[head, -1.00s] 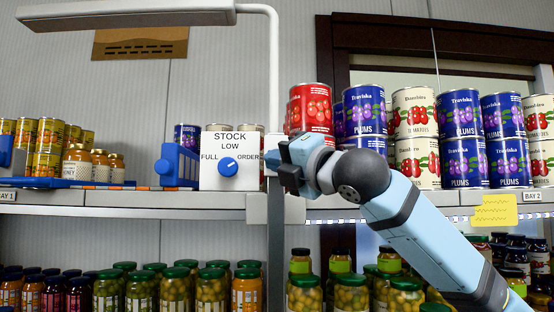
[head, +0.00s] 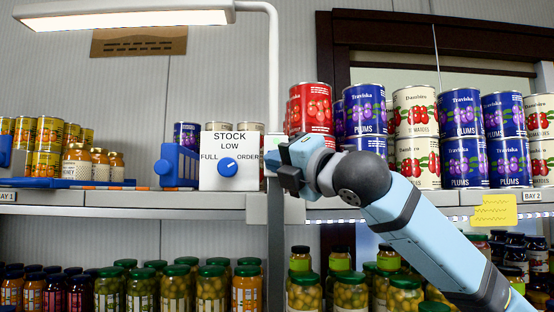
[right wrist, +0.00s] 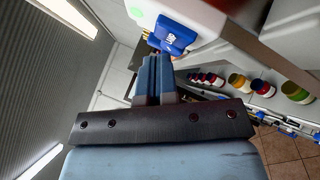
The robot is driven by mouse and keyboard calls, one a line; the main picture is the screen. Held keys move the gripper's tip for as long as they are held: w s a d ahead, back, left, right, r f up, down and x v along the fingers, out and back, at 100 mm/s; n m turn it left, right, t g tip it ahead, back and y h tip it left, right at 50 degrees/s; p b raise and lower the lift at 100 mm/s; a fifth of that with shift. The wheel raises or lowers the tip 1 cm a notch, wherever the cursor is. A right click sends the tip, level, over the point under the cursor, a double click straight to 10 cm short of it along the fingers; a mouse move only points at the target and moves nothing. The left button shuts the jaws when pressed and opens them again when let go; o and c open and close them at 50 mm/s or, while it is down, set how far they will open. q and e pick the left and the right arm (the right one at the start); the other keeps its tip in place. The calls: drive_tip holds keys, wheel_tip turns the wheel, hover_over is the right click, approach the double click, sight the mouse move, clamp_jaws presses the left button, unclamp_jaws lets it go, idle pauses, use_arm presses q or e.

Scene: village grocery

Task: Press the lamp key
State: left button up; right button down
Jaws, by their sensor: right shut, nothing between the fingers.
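The lamp (head: 125,19) hangs at the top left of the head view on a thin white post (head: 273,85), and its underside is lit. In the right wrist view a blue key (right wrist: 174,33) with a pale symbol sits on a white housing beside a green light (right wrist: 136,12). My right gripper (head: 275,165) is shut and empty by the foot of the post, hiding the key in the head view. In the wrist view its fingertips (right wrist: 155,60) are right at the key's lower edge; contact cannot be made out. My left gripper is not in view.
A white STOCK box (head: 214,175) with a blue dial (head: 228,167) stands just left of my gripper. The shelf board (head: 130,200) runs below, with several jars underneath.

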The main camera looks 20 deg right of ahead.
drive_tip(key=s+a, duration=0.1)
drive_tip(key=s, duration=0.4)
drive_tip(key=shift+s+a, duration=0.35)
drive_tip(key=shift+s, duration=0.05)
idle(0.3)
